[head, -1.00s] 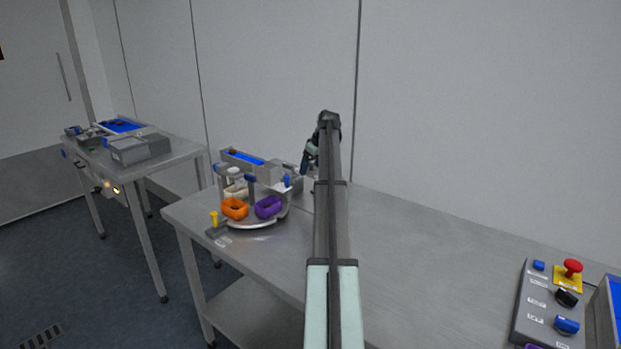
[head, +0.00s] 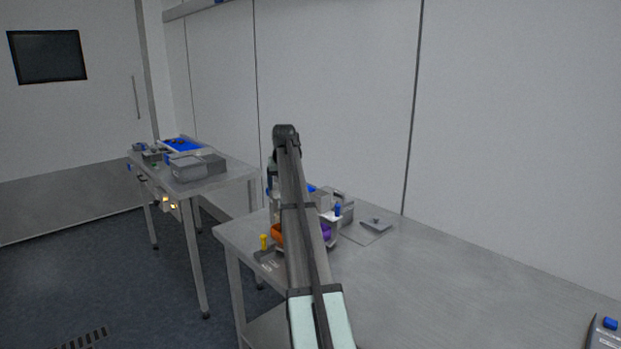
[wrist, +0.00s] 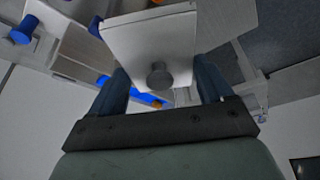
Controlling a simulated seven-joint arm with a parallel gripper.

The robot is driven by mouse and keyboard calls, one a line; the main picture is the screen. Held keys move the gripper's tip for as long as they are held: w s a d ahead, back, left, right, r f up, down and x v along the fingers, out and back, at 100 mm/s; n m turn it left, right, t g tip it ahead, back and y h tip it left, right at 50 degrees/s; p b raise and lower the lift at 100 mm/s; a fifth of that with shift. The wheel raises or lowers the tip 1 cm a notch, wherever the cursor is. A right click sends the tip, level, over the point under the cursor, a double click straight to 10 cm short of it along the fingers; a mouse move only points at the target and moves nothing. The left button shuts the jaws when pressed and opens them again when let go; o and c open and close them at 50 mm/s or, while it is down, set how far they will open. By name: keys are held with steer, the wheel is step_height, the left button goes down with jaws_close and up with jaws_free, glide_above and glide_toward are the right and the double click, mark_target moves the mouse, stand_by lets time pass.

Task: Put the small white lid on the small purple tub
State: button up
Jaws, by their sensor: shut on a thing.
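In the wrist view, my gripper (wrist: 160,88) has a finger on each side of a pale, square lid (wrist: 130,42) with a round grey knob. This looks like the small white lid, held between the fingers with the knob facing the camera. In the head view, my arm covers most of the turntable station, and my gripper is mostly hidden behind the arm's far end. The small purple tub (head: 326,231) shows partly to the right of my arm. Its opening is largely hidden.
An orange tub (head: 276,232) shows left of my arm, near a yellow knob (head: 264,241). A grey lid-like plate with a knob (head: 376,226) lies right of the station. A second table (head: 235,175) stands at the left.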

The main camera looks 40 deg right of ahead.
steer(key=s+a+f+n, duration=0.1)
steer(key=a+f, duration=0.3)
steer(key=a, duration=0.4)
steer(key=s+a+f+n+y, duration=0.1)
steer(key=a+f, duration=0.4)
steer(key=a, duration=0.3)
steer(key=s+a+f+n, duration=0.15)
steer(key=a+f, duration=0.25)
steer(key=a, duration=0.4)
steer(key=s+a+f+n, duration=0.1)
steer(key=s+a+f, duration=0.25)
steer(key=a, duration=0.25)
steer(key=s+a+f+n+y, duration=0.1)
steer(key=s+a+f, duration=0.25)
steer(key=a, duration=0.25)
steer(key=s+a+f+n, duration=0.1)
steer(key=s+a+f, duration=0.2)
steer(key=s+a, duration=0.25)
steer(key=w+d+r+m+g+h, duration=0.1)
steer(key=d+r+m, duration=0.4)
steer(key=d, duration=1)
steer(key=w+d+r+m+g+h, duration=0.1)
steer(key=d+r+m, duration=0.5)
steer(key=d, duration=1)
steer(key=w+d+r+m+g+h, duration=0.1)
steer(key=d+r+m, duration=0.4)
steer(key=d, duration=1.1)
steer(key=shift+w+d+r+m+g+h, duration=0.15)
steer(key=shift+w+m+g+h, duration=0.45)
steer(key=shift+m, duration=0.65)
